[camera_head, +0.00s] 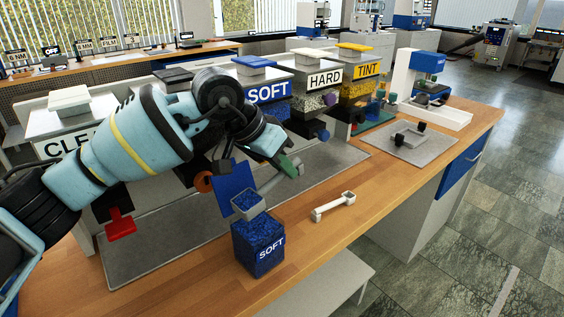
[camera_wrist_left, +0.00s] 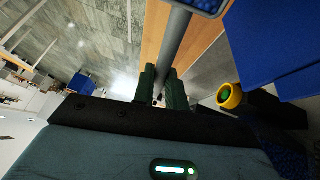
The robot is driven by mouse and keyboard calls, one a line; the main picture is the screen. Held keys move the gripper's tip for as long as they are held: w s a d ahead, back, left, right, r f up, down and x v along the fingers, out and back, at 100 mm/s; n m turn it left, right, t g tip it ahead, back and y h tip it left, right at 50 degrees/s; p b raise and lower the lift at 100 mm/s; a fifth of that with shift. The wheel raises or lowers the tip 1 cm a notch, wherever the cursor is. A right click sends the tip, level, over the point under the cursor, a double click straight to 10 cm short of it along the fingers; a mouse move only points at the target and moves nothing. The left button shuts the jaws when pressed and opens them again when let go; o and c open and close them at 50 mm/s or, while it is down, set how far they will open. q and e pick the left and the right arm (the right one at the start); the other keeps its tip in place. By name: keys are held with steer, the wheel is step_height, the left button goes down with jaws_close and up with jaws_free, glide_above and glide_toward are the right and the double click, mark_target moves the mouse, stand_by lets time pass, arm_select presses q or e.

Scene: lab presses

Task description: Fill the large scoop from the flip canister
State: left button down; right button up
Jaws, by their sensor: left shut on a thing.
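My left gripper (camera_head: 290,166) is shut on the handle of the large grey scoop (camera_head: 262,192); the handle also shows between the green fingers (camera_wrist_left: 161,88) in the left wrist view. The scoop's bowl hangs just above the open mouth of the blue flip canister (camera_head: 257,262), marked SOFT and full of blue granules. Blue shows inside the bowl, and blue granules show in its corner (camera_wrist_left: 203,4) in the wrist view. I cannot tell how full it is. The canister's blue lid (camera_head: 228,184) stands flipped up behind the bowl. My right gripper is not in view.
A small white scoop (camera_head: 333,207) lies on the wooden bench right of the canister. Behind stand dispensers marked SOFT (camera_head: 268,91), HARD (camera_head: 325,78) and TINT (camera_head: 367,70). A grey mat (camera_head: 150,258) lies before them. The bench's front right is clear.

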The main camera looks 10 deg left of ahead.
arm_select(q)
steer(key=shift+r+g+y+p, duration=0.3)
steer(key=shift+r+p, duration=0.25)
steer(key=shift+r+g+y+p, duration=0.2)
steer(key=shift+g+y+p, duration=0.1)
steer(key=shift+g+p, duration=0.1)
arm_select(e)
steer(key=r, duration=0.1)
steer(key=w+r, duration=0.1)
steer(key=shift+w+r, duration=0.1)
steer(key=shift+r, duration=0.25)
arm_select(q)
steer(key=shift+f, duration=0.1)
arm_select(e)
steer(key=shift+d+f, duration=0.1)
arm_select(q)
steer(key=shift+s+a, duration=0.1)
